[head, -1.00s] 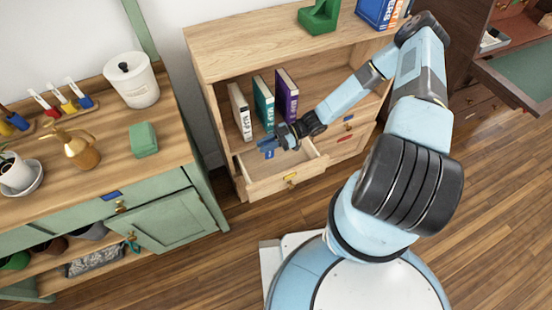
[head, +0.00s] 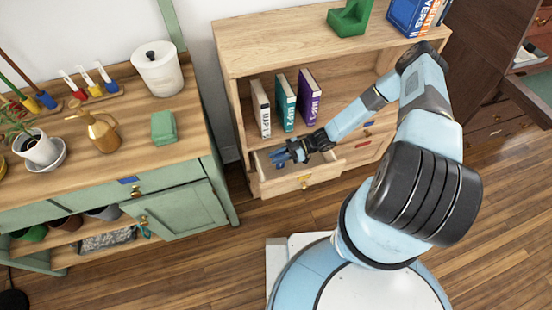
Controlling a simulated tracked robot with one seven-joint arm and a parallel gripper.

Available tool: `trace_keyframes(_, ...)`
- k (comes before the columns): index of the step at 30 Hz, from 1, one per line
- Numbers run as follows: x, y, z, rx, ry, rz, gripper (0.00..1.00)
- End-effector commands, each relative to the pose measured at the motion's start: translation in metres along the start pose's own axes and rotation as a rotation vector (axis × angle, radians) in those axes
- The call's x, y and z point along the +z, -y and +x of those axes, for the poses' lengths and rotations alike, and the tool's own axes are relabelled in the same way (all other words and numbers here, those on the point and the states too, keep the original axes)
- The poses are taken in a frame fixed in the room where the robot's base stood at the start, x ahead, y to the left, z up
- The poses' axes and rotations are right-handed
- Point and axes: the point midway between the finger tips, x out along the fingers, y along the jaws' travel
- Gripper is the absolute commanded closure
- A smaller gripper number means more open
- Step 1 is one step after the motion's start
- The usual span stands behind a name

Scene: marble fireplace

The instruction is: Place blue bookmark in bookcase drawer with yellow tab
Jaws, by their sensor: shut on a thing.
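The blue bookmark (head: 281,163) is small and partly hidden by the fingers. It is in my gripper (head: 289,154), which is shut on it over the open bookcase drawer (head: 268,184). The drawer is pulled out at the lower left of the wooden bookcase (head: 262,62) and has a yellow tab (head: 304,178) on its front. The bookmark is at about the height of the drawer's opening; I cannot tell whether it touches the bottom.
White, teal and purple books (head: 285,104) stand on the shelf just above the drawer. A closed drawer with a red tab (head: 362,144) is to the right. A green cabinet (head: 185,207) stands close on the left. Wooden floor (head: 205,265) in front is clear.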

Motion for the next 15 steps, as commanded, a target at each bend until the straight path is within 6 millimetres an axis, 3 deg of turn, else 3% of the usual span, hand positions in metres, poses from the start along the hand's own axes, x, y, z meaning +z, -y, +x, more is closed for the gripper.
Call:
trace_keyframes(3, 0.0115, 0.0004, 0.0017, -0.001, 0.001, 0.001, 1.0)
trace_keyframes(12, 0.0128, 0.0005, 0.0018, 0.0, 0.0, 0.0, 1.0)
trace_keyframes(13, 0.0125, 0.0004, 0.0017, 0.0, 0.0, 0.0, 0.75)
trace_keyframes(15, 0.0124, 0.0004, 0.0017, -0.001, 0.0, 0.0, 0.68)
